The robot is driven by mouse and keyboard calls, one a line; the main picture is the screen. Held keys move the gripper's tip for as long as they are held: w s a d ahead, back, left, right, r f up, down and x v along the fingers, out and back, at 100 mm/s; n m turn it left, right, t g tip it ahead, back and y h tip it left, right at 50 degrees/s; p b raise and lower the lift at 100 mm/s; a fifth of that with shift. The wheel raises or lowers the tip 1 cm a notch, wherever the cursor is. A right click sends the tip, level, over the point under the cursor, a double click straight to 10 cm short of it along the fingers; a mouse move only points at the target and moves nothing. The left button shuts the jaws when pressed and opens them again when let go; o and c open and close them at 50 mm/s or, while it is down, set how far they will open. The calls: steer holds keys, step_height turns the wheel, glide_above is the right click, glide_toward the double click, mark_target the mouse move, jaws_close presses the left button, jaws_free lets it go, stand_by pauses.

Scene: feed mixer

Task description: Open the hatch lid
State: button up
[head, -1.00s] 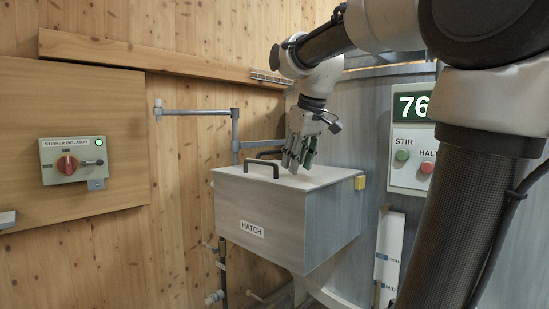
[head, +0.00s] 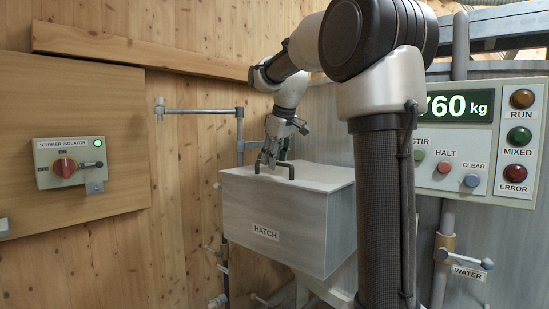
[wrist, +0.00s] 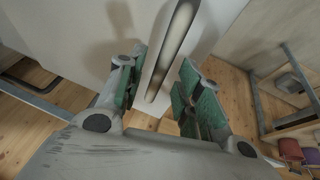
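The hatch box (head: 295,225) is pale grey, with a HATCH label on its front. Its lid (head: 322,174) lies flat and shut on top. A dark U-shaped handle (head: 289,167) stands near the lid's front left edge. My gripper (head: 270,160) is just over this handle, pointing down, and partly hides it. In the wrist view the handle bar (wrist: 172,50) runs lengthwise in the gap between my green-padded fingertips (wrist: 160,85). The fingers are apart, with clear space on both sides of the bar. I cannot tell how deep the bar sits between them.
A stirrer isolator box (head: 72,163) with a red knob and a lit green lamp is on the left wall. A metal bracket arm (head: 200,111) sticks out behind the hatch. A control panel (head: 480,140) reading 760 kg and a water valve (head: 463,258) are at right.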

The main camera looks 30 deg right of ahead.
jaws_close()
steer(key=shift+d+r, duration=0.1)
steer(key=shift+r, duration=0.05)
